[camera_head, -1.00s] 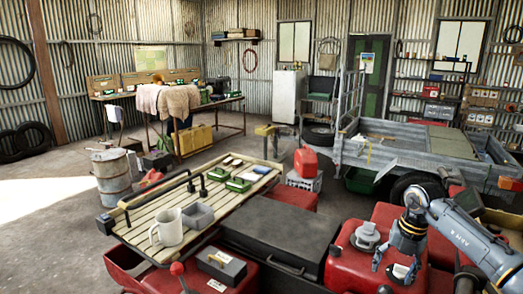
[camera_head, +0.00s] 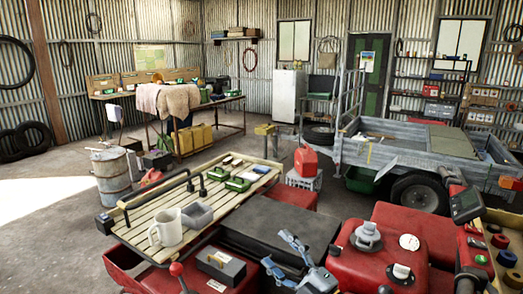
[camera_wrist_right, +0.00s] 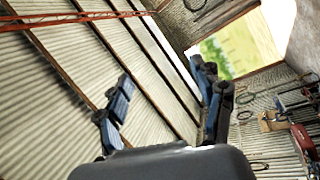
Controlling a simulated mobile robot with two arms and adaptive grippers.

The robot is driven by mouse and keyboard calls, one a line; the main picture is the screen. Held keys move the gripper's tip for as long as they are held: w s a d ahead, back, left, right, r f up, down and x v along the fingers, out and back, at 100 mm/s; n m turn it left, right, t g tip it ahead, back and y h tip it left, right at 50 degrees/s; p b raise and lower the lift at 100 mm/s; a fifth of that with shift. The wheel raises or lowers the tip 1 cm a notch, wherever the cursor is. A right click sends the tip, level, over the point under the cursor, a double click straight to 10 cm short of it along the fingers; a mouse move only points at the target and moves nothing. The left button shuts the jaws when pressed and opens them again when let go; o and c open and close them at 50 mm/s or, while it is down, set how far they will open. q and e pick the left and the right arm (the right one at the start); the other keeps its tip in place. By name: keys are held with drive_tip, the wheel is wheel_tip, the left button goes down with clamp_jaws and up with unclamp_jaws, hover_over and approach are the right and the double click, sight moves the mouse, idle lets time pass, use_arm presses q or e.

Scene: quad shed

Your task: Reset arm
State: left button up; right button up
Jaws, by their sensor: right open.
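My left gripper is not in view.
The slatted rack (camera_head: 152,229) left of the gripper carries a white mug (camera_head: 167,227), a grey container (camera_head: 198,215) and green trays. A dark grey box (camera_head: 222,268) is close by. Red bodywork (camera_head: 370,270) lies right. A trailer (camera_head: 420,157) stands behind.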

drive_tip(key=s+d+f+m+h, duration=0.4)
drive_tip(key=d+f+m+h, duration=0.2)
drive_tip(key=d+m+h, duration=0.15)
drive_tip(key=s+d+f+m+h, duration=0.4)
drive_tip(key=d+f+m+h, duration=0.3)
drive_tip(key=m, duration=0.2)
drive_tip(key=s+d+f+m+g, duration=0.15)
drive_tip(key=s+f+g, duration=0.45)
drive_tip(key=s, duration=0.6)
drive_tip(key=s+d+f+m+g, duration=0.15)
drive_tip(key=s+f+g, duration=0.45)
drive_tip(key=s, duration=0.7)
wheel_tip(320, 180, down, 28)
drive_tip(key=s+a+g+b, duration=0.1)
drive_tip(key=b, duration=0.1)
drive_tip(key=s+d+f+g+b, duration=0.1)
drive_tip(key=s+d+f+b, duration=0.1)
drive_tip(key=s+f, duration=1.4)
wheel_tip(320, 180, down, 2)
drive_tip(key=shift+s+d+f+g, duration=0.1)
drive_tip(key=shift+s+d+g, duration=0.25)
drive_tip(key=shift+d, duration=0.15)
drive_tip(key=shift+y, duration=0.25)
